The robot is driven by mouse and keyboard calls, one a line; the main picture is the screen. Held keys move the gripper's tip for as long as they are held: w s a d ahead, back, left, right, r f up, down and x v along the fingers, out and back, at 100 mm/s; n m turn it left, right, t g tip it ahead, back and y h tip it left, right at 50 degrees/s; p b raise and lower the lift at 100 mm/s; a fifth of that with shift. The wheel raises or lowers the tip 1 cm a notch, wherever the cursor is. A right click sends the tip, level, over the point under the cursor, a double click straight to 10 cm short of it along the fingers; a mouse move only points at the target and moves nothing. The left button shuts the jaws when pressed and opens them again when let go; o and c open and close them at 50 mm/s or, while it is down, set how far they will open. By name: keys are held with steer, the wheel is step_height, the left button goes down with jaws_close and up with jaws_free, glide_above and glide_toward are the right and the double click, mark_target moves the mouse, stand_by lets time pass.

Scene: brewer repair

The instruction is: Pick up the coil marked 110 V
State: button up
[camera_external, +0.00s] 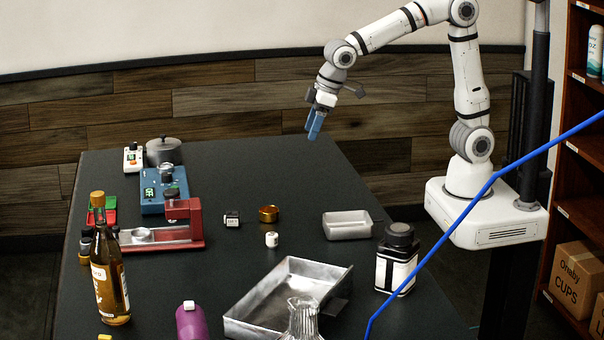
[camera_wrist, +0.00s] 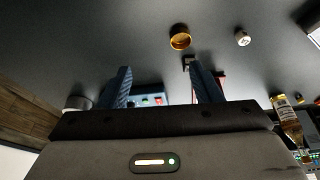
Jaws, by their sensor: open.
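Three small round parts lie near the table's middle, and I can read no 110 V marking on any. One is dark with a white label (camera_external: 231,219), one is a brass-coloured ring (camera_external: 268,213), and one is white (camera_external: 271,239). In the wrist view the brass ring (camera_wrist: 180,42) and the white part (camera_wrist: 242,39) are in plain sight. The dark part (camera_wrist: 187,61) is partly hidden by a finger. My gripper (camera_external: 314,124) is open and empty, high above the table's back right, away from these parts. Its blue fingers (camera_wrist: 160,70) are spread in the wrist view.
A blue device (camera_external: 152,196) and a red stand (camera_external: 196,222) stand left of the parts. A small metal tray (camera_external: 347,226), a large tray (camera_external: 243,325) and a dark jar (camera_external: 397,262) lie to the right and front. A bottle (camera_external: 110,285) stands front left.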

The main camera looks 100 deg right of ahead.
steer(key=w+a+f, duration=0.3)
steer(key=w+f, duration=0.4)
steer(key=w, duration=0.5)
steer(key=b, duration=0.1)
glide_toward(233, 213)
steer(key=f, duration=0.2)
steer(key=shift+w+a+f+m, duration=0.4)
steer(key=shift+w+a+m, duration=0.1)
steer(key=shift+w, duration=0.1)
steer(key=shift+t, duration=0.3)
steer(key=p+x, duration=0.1)
steer(key=x, duration=0.2)
steer(key=p+x, duration=0.1)
steer(key=x, duration=0.3)
steer(key=shift+s+d, duration=0.1)
steer(key=shift+d, duration=0.15)
steer(key=c, duration=1.1)
steer(key=shift+r, duration=0.1)
